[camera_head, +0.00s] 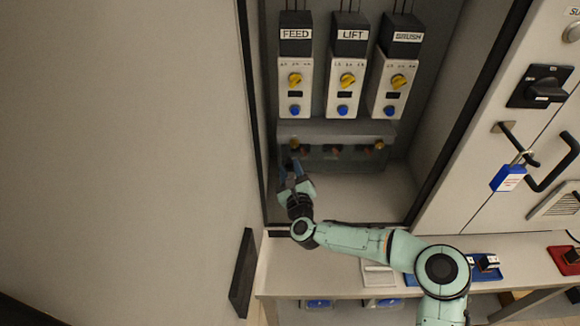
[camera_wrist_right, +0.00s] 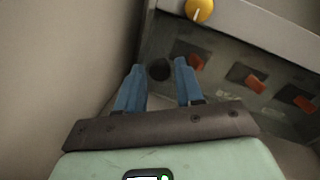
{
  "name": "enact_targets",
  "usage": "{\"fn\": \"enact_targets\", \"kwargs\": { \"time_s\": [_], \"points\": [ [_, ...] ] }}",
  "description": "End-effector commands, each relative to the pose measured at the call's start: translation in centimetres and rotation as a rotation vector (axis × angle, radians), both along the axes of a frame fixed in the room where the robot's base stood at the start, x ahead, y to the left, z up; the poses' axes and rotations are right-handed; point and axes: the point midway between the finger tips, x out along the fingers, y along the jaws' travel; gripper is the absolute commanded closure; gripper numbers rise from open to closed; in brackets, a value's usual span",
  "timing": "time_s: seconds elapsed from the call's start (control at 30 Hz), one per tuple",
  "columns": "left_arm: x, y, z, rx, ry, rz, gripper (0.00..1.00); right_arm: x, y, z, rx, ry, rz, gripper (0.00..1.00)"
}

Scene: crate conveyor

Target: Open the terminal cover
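The terminal cover (camera_head: 350,155) is a smoky see-through panel low inside the open cabinet, below the switch units. It looks closed over several orange-red parts. A yellow knob (camera_head: 379,144) sits at its upper right. Another yellow knob (camera_wrist_right: 199,9) shows at the top of the right wrist view, above the cover (camera_wrist_right: 222,62). My right gripper (camera_head: 290,166) is at the cover's left end. Its blue fingers (camera_wrist_right: 160,68) are apart with nothing held between them. A dark round spot (camera_wrist_right: 159,69) shows between the fingertips; I cannot tell whether they touch anything. My left gripper is out of view.
Three switch units, FEED (camera_head: 295,88), LIFT (camera_head: 345,90) and BRUSH (camera_head: 391,88), hang above the cover. A cabinet side wall (camera_wrist_right: 70,45) is close left of the gripper. A blue padlock (camera_head: 508,178) hangs at right. A workbench (camera_head: 335,272) runs below.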

Motion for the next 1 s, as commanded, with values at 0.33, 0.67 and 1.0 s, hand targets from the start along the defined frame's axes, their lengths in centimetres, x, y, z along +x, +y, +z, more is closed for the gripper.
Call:
{"fn": "enact_targets", "kwargs": {
  "time_s": [0.33,0.67,1.0],
  "points": [
    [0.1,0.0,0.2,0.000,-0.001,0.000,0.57,1.0,0.2,0.0,-0.001,0.000,0.001,0.64],
    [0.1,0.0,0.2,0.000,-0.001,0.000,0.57,1.0,0.2,0.0,-0.001,0.000,0.001,1.00],
    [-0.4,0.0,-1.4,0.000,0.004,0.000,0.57,-0.7,-0.2,-0.3,-0.003,-0.001,0.063,1.00]
  ]
}}
